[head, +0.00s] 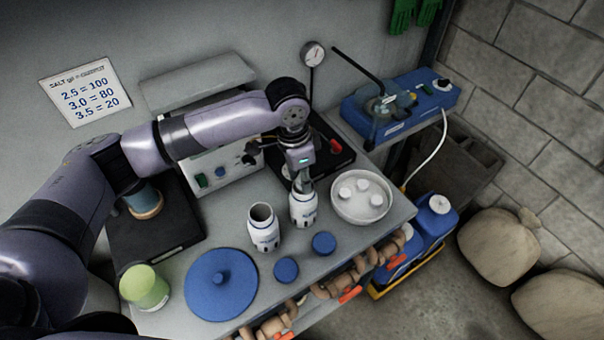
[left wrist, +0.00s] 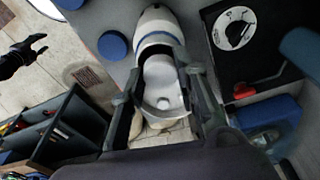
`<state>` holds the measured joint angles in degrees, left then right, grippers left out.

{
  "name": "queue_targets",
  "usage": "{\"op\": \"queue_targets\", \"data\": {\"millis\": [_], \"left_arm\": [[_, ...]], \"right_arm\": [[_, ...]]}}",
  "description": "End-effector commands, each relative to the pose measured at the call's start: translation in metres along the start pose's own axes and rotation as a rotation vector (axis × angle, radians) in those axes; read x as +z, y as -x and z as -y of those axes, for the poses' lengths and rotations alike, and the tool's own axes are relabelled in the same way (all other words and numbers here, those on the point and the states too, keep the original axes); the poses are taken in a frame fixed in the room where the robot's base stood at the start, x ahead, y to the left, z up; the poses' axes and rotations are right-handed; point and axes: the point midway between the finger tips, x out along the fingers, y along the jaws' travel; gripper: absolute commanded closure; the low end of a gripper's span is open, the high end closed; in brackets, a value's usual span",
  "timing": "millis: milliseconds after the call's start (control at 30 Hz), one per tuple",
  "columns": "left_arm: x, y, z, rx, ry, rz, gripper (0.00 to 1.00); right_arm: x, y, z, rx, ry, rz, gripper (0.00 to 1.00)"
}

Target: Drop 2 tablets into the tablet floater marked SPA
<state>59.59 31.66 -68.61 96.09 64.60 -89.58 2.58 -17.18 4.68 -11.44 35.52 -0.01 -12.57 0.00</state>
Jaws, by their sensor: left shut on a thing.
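Two white tablet floaters with blue bands stand upright and uncapped on the bench: the left floater (head: 264,232) and the right floater (head: 303,213). I cannot read which is marked SPA. My left gripper (head: 302,183) is at the mouth of the right floater, pointing down. Several white tablets (head: 363,185) lie in a round white dish (head: 336,210). My right gripper (left wrist: 40,44) shows small at the wrist view's left, its fingers apart.
Two small blue caps (head: 323,243) (head: 286,269) and a large blue lid (head: 221,284) lie in front. A green-topped jar (head: 145,287) stands at the left. The bench's front edge is close.

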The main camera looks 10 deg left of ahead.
Motion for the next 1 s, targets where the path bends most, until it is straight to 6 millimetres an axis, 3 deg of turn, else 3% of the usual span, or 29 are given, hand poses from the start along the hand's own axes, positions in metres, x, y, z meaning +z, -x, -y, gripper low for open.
{"op": "queue_targets", "data": {"millis": [133, 167, 500, 1000], "left_arm": [[-0.0001, -0.0003, -0.0001, 0.000, 0.000, 0.000, 0.91], [-0.0001, -0.0003, -0.0001, 0.000, 0.000, 0.000, 0.70], [0.0000, -0.0002, -0.0001, 0.000, -0.001, 0.000, 0.48], [0.0001, -0.0002, -0.0001, 0.000, 0.000, 0.000, 0.48]], "right_arm": [[-0.0003, -0.0002, 0.0003, 0.000, 0.001, 0.000, 0.59], [-0.0003, -0.0003, 0.0003, 0.000, 0.001, 0.000, 0.59], [-0.0004, -0.0002, 0.0009, -0.001, 0.001, 0.000, 0.59], [-0.0007, -0.0003, 0.0031, -0.004, 0.000, 0.000, 0.59]]}}
